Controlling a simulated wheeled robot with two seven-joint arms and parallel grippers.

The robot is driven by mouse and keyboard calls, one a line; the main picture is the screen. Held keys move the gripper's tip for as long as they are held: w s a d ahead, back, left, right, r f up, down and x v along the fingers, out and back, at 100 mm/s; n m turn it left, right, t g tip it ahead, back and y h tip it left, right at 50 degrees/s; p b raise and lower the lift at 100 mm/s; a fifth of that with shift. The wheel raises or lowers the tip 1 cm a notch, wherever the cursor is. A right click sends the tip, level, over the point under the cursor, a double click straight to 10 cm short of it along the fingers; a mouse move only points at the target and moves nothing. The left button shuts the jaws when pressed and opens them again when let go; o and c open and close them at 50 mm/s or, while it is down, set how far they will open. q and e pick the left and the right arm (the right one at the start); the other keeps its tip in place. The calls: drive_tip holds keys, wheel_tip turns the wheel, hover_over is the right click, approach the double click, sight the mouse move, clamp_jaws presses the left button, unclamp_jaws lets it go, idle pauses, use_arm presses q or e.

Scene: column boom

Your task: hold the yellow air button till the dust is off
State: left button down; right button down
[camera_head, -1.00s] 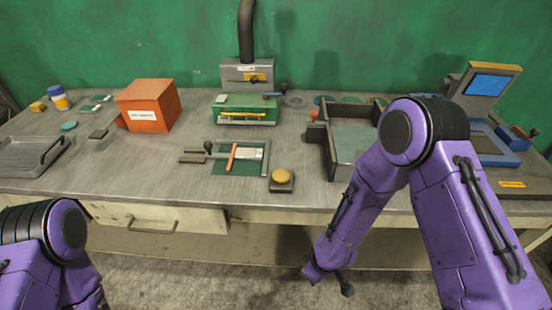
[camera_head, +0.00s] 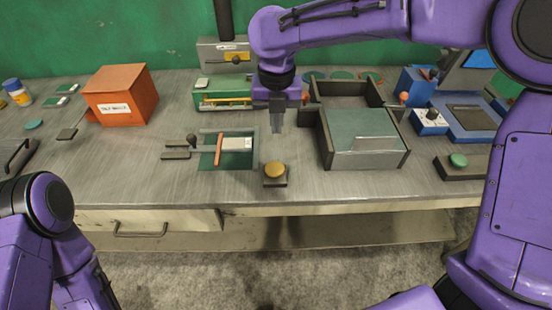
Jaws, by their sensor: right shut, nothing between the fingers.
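The yellow air button (camera_head: 275,169) is a round dome on a small dark base near the front of the bench. Left of it lies a green board (camera_head: 232,160) in a grey fixture, with an orange bar across it and a pale label. Dust cannot be made out at this size. My right gripper (camera_head: 277,128) points down above and slightly behind the yellow button, apart from it. Its fingers are shut and empty. My left arm is at the lower left, and its gripper is out of the frame.
An orange box (camera_head: 118,97) and a green machine (camera_head: 207,92) stand behind. A green button (camera_head: 458,160) and blue device (camera_head: 470,115) are at right. Bare bench (camera_head: 130,180) lies front left.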

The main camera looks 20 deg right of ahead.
approach(275, 168)
drive_tip(key=shift+w+d+f+p, duration=0.1)
drive_tip(key=shift+w+f+p, duration=0.15)
drive_tip(key=shift+w, duration=0.2)
drive_tip(key=f, duration=0.4)
drive_tip(key=f+p, duration=0.1)
drive_tip(key=f, duration=0.1)
drive_tip(key=shift+s, duration=0.3)
drive_tip(key=shift+w+f, duration=0.1)
drive_tip(key=shift+f, duration=0.1)
use_arm(q)
drive_tip(key=shift+w+r, duration=0.3)
drive_tip(key=shift+r, duration=0.4)
